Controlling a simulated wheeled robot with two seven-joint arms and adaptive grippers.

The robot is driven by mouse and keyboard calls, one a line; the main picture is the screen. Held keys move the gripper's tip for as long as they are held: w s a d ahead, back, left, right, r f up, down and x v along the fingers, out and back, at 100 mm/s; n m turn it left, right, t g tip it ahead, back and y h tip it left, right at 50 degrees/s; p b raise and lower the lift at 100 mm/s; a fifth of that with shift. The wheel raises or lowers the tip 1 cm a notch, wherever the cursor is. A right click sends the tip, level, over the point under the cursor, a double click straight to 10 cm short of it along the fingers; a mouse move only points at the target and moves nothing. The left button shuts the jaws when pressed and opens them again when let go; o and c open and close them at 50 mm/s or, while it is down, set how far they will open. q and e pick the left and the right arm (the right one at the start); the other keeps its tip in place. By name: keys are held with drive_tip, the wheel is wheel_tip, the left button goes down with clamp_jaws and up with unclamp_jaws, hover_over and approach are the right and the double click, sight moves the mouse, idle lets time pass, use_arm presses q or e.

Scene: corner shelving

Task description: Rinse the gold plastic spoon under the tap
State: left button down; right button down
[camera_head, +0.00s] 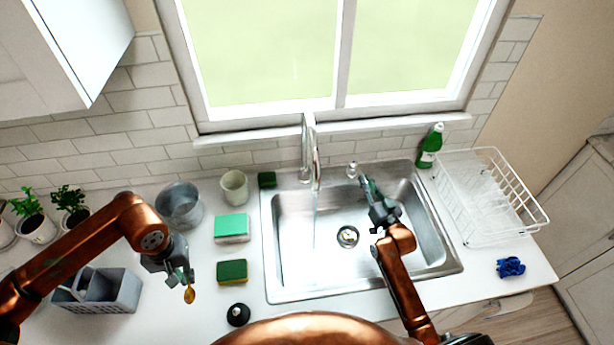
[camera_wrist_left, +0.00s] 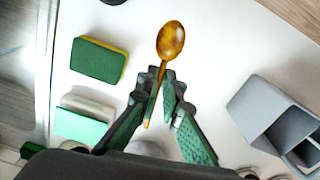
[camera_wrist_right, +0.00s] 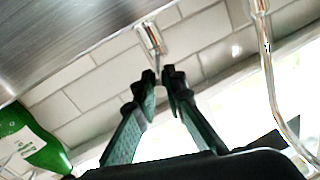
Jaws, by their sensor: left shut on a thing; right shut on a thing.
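The gold plastic spoon (camera_head: 189,295) hangs bowl down from my left gripper (camera_head: 182,278), over the counter left of the sink. In the left wrist view the spoon's bowl (camera_wrist_left: 171,40) sticks out past the fingertips, which are shut on its handle. The curved chrome tap (camera_head: 316,165) stands behind the sink (camera_head: 290,275), and a faint stream of water falls from it. My right gripper (camera_head: 367,187) is over the sink's back right. In the right wrist view its fingertips (camera_wrist_right: 162,76) are shut on the thin lever of the chrome tap handle (camera_wrist_right: 151,38).
Sponges (camera_head: 232,228), a black stopper (camera_head: 238,314), a metal pot (camera_head: 178,206) and a cup (camera_head: 234,188) stand left of the sink. A grey caddy (camera_head: 122,292) is near my left arm. A green bottle (camera_head: 430,146), dish rack (camera_head: 528,212) and blue cloth (camera_head: 510,267) are right.

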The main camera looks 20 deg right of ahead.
drive_tip(key=c, duration=2)
unclamp_jaws()
drive_tip(key=shift+s, duration=0.1)
drive_tip(key=s, duration=1.1)
drive_tip(key=shift+s+d, duration=0.25)
drive_tip(key=shift+s, duration=0.1)
